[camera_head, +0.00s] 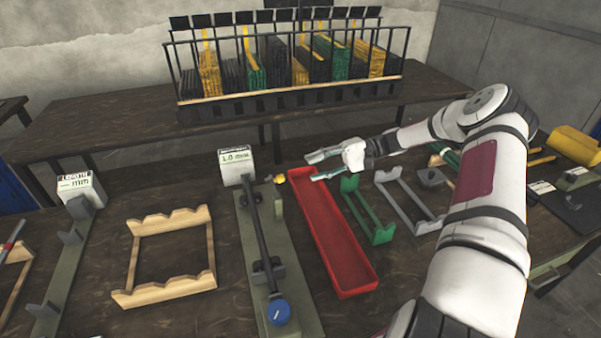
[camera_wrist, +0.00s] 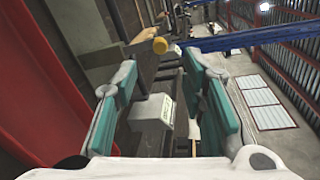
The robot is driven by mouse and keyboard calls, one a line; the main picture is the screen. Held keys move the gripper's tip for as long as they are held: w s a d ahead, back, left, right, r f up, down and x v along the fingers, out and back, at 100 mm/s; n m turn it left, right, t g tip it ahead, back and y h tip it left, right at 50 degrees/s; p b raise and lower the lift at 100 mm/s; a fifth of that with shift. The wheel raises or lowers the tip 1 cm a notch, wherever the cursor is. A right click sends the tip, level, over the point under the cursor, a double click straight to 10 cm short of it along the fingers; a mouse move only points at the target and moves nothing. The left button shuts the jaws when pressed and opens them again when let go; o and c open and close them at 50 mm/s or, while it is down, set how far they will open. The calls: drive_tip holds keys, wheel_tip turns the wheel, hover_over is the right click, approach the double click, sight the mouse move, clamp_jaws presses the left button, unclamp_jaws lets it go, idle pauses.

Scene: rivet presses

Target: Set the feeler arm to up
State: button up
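A gauge with a white display box (camera_head: 236,165) stands on a long grey-green base (camera_head: 292,240). A long dark bar (camera_head: 262,232) runs along it, with a blue knob (camera_head: 279,312) at the near end. A small yellow tip (camera_head: 280,179) sits beside the display box; I take it as the feeler arm's end, but its angle is hard to tell. My gripper (camera_head: 313,167) is open and empty, to the right of the yellow tip and apart from it. In the wrist view the yellow tip (camera_wrist: 160,45) shows beyond and between the teal fingers, with the box (camera_wrist: 152,110) below.
A red tray (camera_head: 335,235) lies right of the gauge, partly below my gripper. Green (camera_head: 370,212) and grey (camera_head: 408,200) brackets stand farther right. A wooden frame (camera_head: 172,255) and a length gauge (camera_head: 82,190) stand left. A filled rack (camera_head: 285,70) is behind.

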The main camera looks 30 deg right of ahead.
drive_tip(key=shift+v, duration=1.75)
drive_tip(key=s+a+r+n+g+h, duration=0.25)
drive_tip(key=s+a+r+h, duration=0.25)
drive_tip(key=a+r, duration=0.25)
drive_tip(key=s+a+r+n+g+h, duration=0.1)
drive_tip(key=s+a+r+g+h, duration=0.2)
drive_tip(key=s+a+r+h, duration=0.45)
drive_tip(key=s+a+r+n+t+h, duration=0.1)
drive_tip(key=s+a+r+t, duration=0.1)
drive_tip(key=s, duration=0.7)
drive_tip(key=s+a+r+t+h, duration=0.2)
drive_tip(key=s+a+r+t, duration=0.1)
drive_tip(key=s, duration=0.6)
drive_tip(key=shift+a+r+n+t, duration=0.35)
drive_tip(key=shift+r+t, duration=0.15)
drive_tip(key=shift+t, duration=0.35)
